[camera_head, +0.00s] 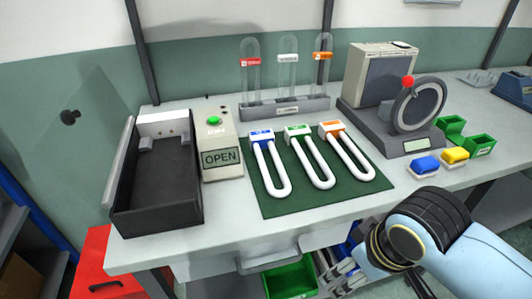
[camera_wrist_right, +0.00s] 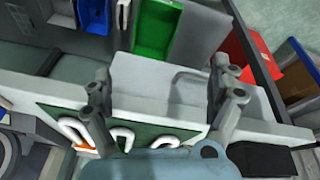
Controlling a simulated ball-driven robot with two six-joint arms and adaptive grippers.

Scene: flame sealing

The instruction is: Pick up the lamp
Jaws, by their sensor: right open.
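Three white U-shaped lamps lie side by side on a green mat (camera_head: 268,205): one with a blue base (camera_head: 279,184), one with a green base (camera_head: 323,177) and one with an orange base (camera_head: 362,170). In the right wrist view, parts of the lamps (camera_wrist_right: 122,134) show on the mat (camera_wrist_right: 185,133), low in the picture. My right gripper (camera_head: 405,282) is below and right of the mat in the head view, in front of the table edge, partly cut off. Its two fingers (camera_wrist_right: 163,90) are spread and empty in the wrist view. My left gripper is out of view.
A rack with glass tubes (camera_head: 284,108) stands behind. A round-dial machine (camera_head: 394,150) and blue and yellow blocks (camera_head: 424,166) are right. A drawer handle and bins are below.

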